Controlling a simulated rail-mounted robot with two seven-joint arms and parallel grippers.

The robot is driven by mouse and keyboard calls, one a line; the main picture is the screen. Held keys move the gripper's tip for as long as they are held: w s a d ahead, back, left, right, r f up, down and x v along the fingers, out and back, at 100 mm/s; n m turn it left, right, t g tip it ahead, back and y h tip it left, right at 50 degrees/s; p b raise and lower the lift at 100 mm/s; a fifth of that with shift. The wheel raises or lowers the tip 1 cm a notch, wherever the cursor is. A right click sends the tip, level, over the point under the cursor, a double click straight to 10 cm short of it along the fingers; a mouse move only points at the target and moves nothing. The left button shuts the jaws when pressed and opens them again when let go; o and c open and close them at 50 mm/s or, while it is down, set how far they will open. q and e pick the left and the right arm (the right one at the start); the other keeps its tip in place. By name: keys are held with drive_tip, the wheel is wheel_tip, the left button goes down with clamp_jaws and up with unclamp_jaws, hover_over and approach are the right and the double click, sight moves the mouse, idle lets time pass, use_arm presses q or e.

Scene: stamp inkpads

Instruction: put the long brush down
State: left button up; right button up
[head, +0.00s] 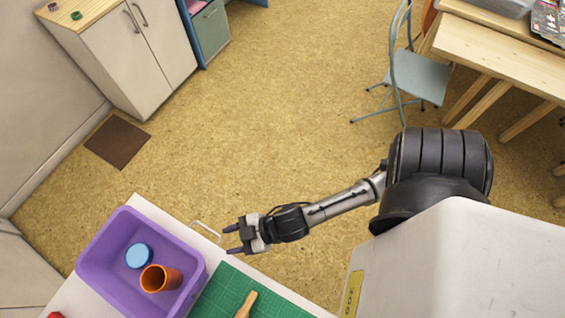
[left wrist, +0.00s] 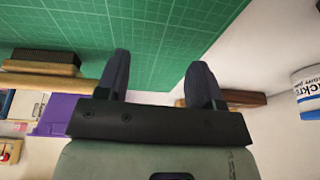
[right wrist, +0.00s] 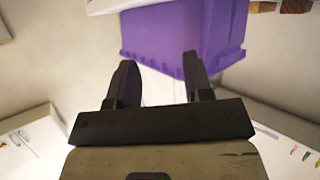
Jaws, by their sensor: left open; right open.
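A light wooden handle (head: 245,304) lies on the green cutting mat (head: 262,291) at the bottom of the head view, cut off by the frame; I cannot tell if it is the long brush. In the left wrist view, a dark-bristled wooden brush (left wrist: 42,62) shows at the left edge. A brown wooden bar (left wrist: 245,98) shows partly behind a finger. My left gripper (left wrist: 159,75) is open and empty, its fingers against the view of the green mat (left wrist: 150,25). My right gripper (head: 230,239) is open and empty near the table's back edge; it also shows in the right wrist view (right wrist: 160,75).
A purple bin (head: 200,268) holds a blue round object (head: 139,256) and an orange cup (head: 172,279). It also shows ahead of the right fingers (right wrist: 185,40). A white labelled container (left wrist: 308,92) stands at the right in the left wrist view. Open floor lies beyond the table.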

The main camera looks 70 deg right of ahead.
drive_tip(key=s+d+f+m+g+h, duration=0.2)
drive_tip(key=s+d+m+g+h, duration=0.3)
drive_tip(key=s+d+g, duration=0.3)
drive_tip(key=shift+s+d+h, duration=0.8)
drive_tip(key=shift+s+d, duration=0.25)
drive_tip(key=shift+s, duration=0.35)
drive_tip(key=shift+r, duration=0.1)
